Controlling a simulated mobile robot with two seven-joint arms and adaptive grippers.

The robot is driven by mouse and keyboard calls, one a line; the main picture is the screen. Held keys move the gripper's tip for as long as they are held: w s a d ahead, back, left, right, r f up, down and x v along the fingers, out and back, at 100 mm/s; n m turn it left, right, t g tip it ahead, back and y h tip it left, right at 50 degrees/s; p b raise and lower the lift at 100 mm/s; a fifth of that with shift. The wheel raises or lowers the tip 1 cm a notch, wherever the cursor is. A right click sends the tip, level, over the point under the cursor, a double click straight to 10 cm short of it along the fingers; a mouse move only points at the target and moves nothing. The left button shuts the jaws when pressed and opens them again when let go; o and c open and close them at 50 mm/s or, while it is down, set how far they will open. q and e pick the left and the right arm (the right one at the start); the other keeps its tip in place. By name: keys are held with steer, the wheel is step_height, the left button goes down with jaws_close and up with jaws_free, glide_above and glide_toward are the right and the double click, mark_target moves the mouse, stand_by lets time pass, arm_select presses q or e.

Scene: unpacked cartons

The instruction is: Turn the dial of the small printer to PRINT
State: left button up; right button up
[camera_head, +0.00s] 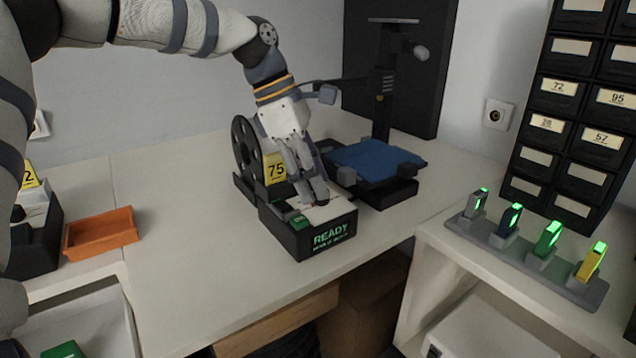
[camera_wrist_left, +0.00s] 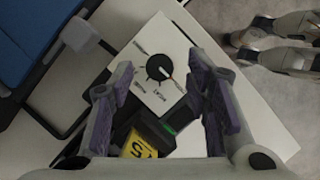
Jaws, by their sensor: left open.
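The small printer (camera_head: 308,241) is a low black box on the white bench, with green READY text on its front. Its pale top panel carries a round black dial (camera_wrist_left: 159,67), seen in the left wrist view, with several printed labels around it. The dial's pale pointer line is toward the lower right; I cannot read which label it meets.
A black spool (camera_head: 243,147) with a yellow 75 tag (camera_head: 275,168) stands directly behind the printer. A machine with a blue bed (camera_head: 376,158) stands close on the right. An orange tray (camera_head: 101,233) is at left. The bench left of the printer is clear.

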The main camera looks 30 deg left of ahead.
arm_select(q)
steer(key=shift+x, duration=0.8)
steer(key=shift+c, duration=0.5)
jaws_close()
